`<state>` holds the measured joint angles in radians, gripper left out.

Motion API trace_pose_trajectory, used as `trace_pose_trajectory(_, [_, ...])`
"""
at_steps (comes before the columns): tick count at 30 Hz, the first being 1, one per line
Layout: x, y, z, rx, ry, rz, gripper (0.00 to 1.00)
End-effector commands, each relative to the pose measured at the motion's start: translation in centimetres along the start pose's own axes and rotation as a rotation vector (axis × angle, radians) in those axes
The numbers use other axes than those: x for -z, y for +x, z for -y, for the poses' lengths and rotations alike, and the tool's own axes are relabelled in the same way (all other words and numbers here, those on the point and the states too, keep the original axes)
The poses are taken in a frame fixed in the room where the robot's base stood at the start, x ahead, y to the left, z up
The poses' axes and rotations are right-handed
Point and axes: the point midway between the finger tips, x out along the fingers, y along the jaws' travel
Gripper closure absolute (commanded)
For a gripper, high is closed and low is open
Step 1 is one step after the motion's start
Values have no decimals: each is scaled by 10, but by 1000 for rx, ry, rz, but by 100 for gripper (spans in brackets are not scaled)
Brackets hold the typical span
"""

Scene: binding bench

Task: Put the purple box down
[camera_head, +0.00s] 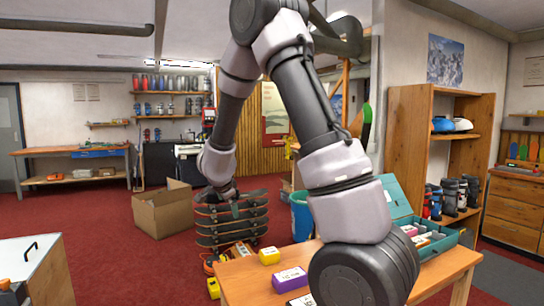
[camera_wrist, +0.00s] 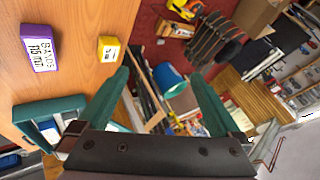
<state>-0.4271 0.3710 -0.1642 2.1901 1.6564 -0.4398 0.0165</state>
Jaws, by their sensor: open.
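The purple box (camera_head: 289,279) lies on the wooden table (camera_head: 243,282) in the head view, with a white label on top. The purple box also shows in the wrist view (camera_wrist: 40,48), at the upper left, apart from my fingers. My gripper (camera_wrist: 160,73) is open, with its two teal fingers spread and nothing between them.
A yellow box (camera_head: 269,256) lies behind the purple one. A teal toolbox (camera_head: 436,243) stands open on the table's right side. A blue bin (camera_head: 301,217) and a cardboard box (camera_head: 162,209) stand on the floor beyond. My arm hides part of the tabletop.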

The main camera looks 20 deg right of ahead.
Motion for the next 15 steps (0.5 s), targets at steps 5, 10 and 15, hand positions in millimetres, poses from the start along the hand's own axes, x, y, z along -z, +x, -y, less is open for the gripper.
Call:
trace_pose_trajectory(5, [25,-92,44,236,-79,201,0])
trace_pose_trajectory(10, [39,-183,40,385,-235,338,0])
trace_pose_trajectory(15, [50,-262,-5,438,-435,407,0])
